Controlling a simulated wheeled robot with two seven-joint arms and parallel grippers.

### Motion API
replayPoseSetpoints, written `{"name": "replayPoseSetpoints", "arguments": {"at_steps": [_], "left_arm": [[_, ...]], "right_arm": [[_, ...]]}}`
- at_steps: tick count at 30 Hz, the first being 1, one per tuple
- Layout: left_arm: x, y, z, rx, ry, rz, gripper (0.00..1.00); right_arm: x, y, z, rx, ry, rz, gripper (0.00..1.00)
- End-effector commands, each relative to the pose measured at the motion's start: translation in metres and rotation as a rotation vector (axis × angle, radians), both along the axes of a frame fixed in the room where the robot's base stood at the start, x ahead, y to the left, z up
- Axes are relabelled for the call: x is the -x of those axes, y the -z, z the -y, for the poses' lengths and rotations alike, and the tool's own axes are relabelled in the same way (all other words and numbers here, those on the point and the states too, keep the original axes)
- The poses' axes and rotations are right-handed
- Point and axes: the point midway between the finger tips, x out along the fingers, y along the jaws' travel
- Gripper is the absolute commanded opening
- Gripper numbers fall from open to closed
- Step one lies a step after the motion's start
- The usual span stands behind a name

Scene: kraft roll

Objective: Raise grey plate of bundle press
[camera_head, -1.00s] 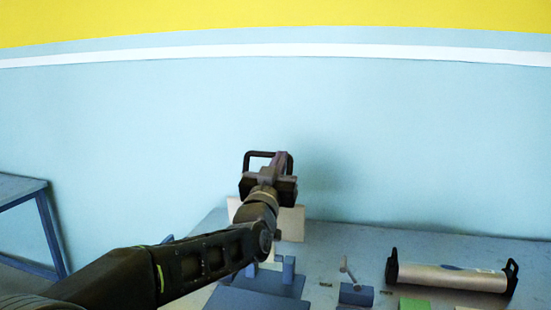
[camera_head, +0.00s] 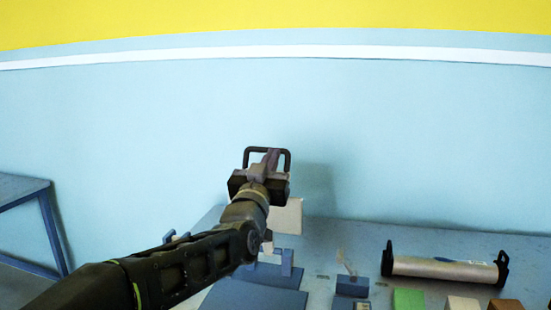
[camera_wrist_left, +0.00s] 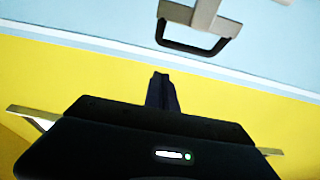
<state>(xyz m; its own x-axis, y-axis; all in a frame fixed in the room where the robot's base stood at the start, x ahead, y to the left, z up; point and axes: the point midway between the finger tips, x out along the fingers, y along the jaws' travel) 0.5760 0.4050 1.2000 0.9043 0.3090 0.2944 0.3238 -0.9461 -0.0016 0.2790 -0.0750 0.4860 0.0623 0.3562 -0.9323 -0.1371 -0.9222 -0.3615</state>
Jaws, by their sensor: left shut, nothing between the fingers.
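My left gripper (camera_head: 270,159) is raised in front of the blue wall, with its narrow dark fingers shut and empty. A black loop handle (camera_head: 246,156) shows around its fingertips in the head view. In the left wrist view the handle (camera_wrist_left: 190,47) hangs from a grey bracket (camera_wrist_left: 207,15), apart from the shut fingers (camera_wrist_left: 162,88). Below my arm are a blue base (camera_head: 255,295) with short blue posts (camera_head: 287,262) and a pale upright plate (camera_head: 288,216), seemingly the press. My arm hides much of it, and I cannot make out the grey plate clearly. My right gripper is out of view.
A silver roll (camera_head: 445,269) in black end holders lies at the right of the table. Near it are a small blue block with a pale lever (camera_head: 352,286), a green block (camera_head: 408,299), a beige block (camera_head: 462,303) and a brown block (camera_head: 505,305). Another table (camera_head: 20,188) stands at left.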

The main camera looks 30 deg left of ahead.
Motion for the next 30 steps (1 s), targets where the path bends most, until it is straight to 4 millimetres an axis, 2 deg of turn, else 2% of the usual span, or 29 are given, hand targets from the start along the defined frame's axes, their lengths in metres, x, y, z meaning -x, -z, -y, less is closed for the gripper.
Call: {"name": "replayPoseSetpoints", "arguments": {"at_steps": [6,12,30], "left_arm": [[0.039,0.017,0.014,-0.001,0.0,0.0,0.0],[0.061,0.024,0.021,0.001,0.0,-0.002,0.0],[0.065,0.026,0.022,0.002,0.0,-0.003,0.0]], "right_arm": [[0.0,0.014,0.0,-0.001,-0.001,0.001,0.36],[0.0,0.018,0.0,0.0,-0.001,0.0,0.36],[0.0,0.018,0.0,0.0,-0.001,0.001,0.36]]}}
